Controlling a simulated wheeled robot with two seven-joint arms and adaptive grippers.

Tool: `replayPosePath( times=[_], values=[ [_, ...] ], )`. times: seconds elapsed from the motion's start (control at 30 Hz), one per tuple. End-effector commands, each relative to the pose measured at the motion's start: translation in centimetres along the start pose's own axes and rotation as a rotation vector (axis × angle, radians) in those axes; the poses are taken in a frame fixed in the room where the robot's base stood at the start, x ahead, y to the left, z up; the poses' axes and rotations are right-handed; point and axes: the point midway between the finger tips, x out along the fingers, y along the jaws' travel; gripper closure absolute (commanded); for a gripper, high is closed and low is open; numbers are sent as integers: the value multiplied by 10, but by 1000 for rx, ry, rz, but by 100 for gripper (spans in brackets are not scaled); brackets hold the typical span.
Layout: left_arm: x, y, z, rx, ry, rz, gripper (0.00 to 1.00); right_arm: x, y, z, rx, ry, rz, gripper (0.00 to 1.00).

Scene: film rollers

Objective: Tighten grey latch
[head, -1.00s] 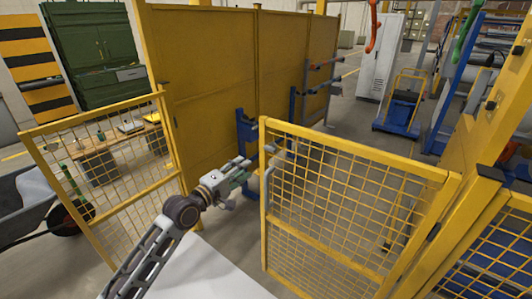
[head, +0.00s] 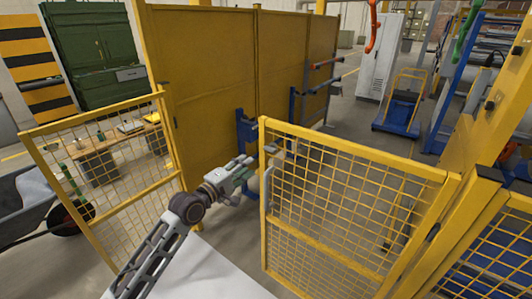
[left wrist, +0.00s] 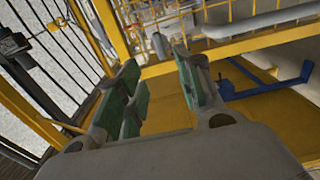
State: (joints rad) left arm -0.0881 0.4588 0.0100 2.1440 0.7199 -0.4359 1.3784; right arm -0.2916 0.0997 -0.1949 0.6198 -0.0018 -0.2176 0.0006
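My left gripper (head: 248,164) reaches between the two yellow mesh gates, close to the left edge of the right-hand gate (head: 350,188). In the left wrist view its green-padded fingers (left wrist: 160,85) stand apart, with nothing seen between them. A small grey part (head: 274,149) shows near the top left corner of that gate, just right of the fingertips; I cannot tell for sure that it is the latch. In the left wrist view a small grey piece (left wrist: 160,45) lies beyond the fingers, and a thick grey bar (left wrist: 262,22) runs along yellow mesh. My right gripper is not in view.
The left mesh gate (head: 110,180) stands beside my left arm. Solid yellow panels (head: 215,75) rise behind, with a blue post (head: 245,128) in front of them. A wheelbarrow (head: 35,205) is at far left. A blue trolley (head: 400,108) stands beyond the fence.

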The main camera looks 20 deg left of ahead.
Motion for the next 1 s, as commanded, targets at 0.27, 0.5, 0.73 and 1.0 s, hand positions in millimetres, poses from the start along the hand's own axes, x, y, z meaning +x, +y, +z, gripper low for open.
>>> replayPosePath(
  times=[0.27, 0.5, 0.73, 1.0],
  values=[
    [21, 2, 0, 1, 0, 2, 64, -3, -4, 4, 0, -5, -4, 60],
    [39, 2, 0, 0, 0, 1, 64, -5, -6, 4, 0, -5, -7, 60],
    [57, 2, 0, 0, 0, 2, 64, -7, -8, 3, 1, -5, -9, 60],
    [79, 1, 0, 0, 0, 1, 64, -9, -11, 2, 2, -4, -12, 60]
  ],
)
